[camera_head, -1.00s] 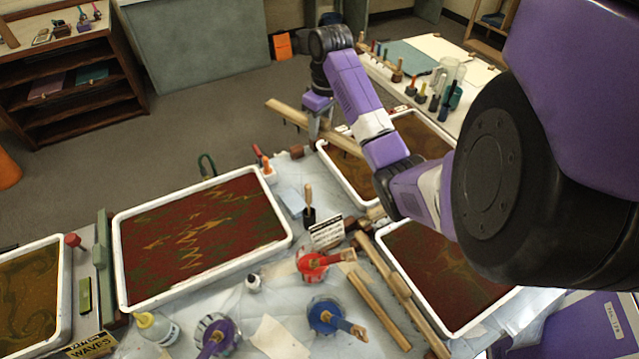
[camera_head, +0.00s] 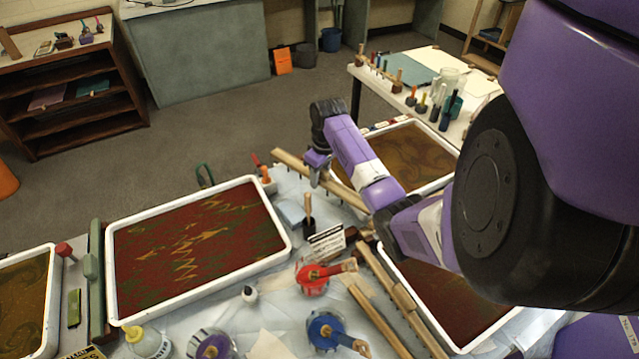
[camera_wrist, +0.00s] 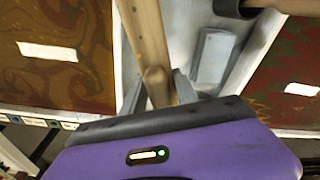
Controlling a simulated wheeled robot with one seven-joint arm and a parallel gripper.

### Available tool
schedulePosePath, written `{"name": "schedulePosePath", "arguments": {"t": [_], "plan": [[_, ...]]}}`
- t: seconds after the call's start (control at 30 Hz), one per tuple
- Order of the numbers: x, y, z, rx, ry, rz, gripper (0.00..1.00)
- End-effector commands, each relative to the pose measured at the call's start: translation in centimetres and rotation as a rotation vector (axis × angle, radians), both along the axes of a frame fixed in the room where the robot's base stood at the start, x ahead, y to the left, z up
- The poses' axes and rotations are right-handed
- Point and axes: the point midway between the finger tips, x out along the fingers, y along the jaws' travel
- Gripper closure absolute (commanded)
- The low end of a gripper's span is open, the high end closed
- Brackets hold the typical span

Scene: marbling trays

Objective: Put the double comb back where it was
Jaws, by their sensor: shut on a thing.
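The double comb, a long pale wooden bar (camera_head: 289,161), is in my gripper (camera_head: 318,170). It slants from upper left to lower right in the head view, between the large red tray and the brown tray. In the wrist view the wooden bar (camera_wrist: 148,40) runs up the picture between the two fingers of my gripper (camera_wrist: 158,90), which are shut on it. Its teeth are not clear now. I cannot tell whether it touches the table covering or hangs just above it.
A red marbled tray (camera_head: 112,258) lies left, a brown tray (camera_head: 447,182) behind right, and another red tray (camera_head: 462,347) front right. Wooden bars (camera_head: 378,318) lie beside that last tray. A red pot (camera_head: 312,282), a blue pot (camera_head: 325,330) and a small sign (camera_head: 326,243) stand in the middle.

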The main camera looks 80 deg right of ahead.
Motion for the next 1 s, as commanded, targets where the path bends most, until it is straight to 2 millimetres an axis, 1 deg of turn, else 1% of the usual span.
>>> {"name": "schedulePosePath", "arguments": {"t": [0.03,0.1,0.2,0.53,0.73,0.77,0.8,0.83,0.87,1.0], "plan": [[-0.1,0.1,-0.9,0.004,0.002,-0.001,1.0],[0.0,0.1,-1.9,0.003,0.002,0.0,1.0],[0.0,0.0,-2.9,0.002,0.001,-0.001,1.0],[0.0,0.0,-3.2,0.0,0.0,0.0,1.0],[0.0,0.0,-3.8,0.0,0.0,0.0,1.0],[0.0,0.0,-3.7,0.001,0.001,-0.001,0.58],[0.0,0.0,-3.7,0.0,0.001,0.0,0.51],[0.0,0.0,-3.7,0.0,0.001,0.0,0.45],[0.0,0.0,-3.7,0.0,0.001,0.0,0.43],[0.0,0.0,-3.7,0.0,0.0,0.0,0.43]]}}
